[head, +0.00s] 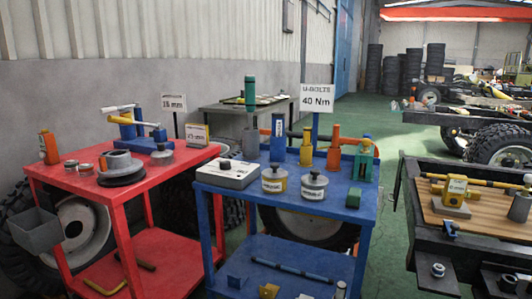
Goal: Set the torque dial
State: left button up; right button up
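A sign reading "U-BOLTS 40 Nm" (317,98) stands on a post at the back of the blue cart (285,207). A flat white box (227,174) with a small dark knob (225,164) on top lies at that cart's left front. It may carry the torque dial, but its markings are too small to read. A long tool with a dark bar and an orange end (350,141) lies across the back of the blue cart, partly hidden behind upright items. Neither of my grippers shows in the head view.
Two lidded tins (313,186) stand at the blue cart's front edge. A red cart (75,182) with a "15 mm" sign (173,102) stands left. A dark chassis frame (425,240) with a wooden board (480,213) is at right.

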aim_at(224, 165)
jog(key=i+j+z, duration=0.7)
jog(key=j+z, duration=0.15)
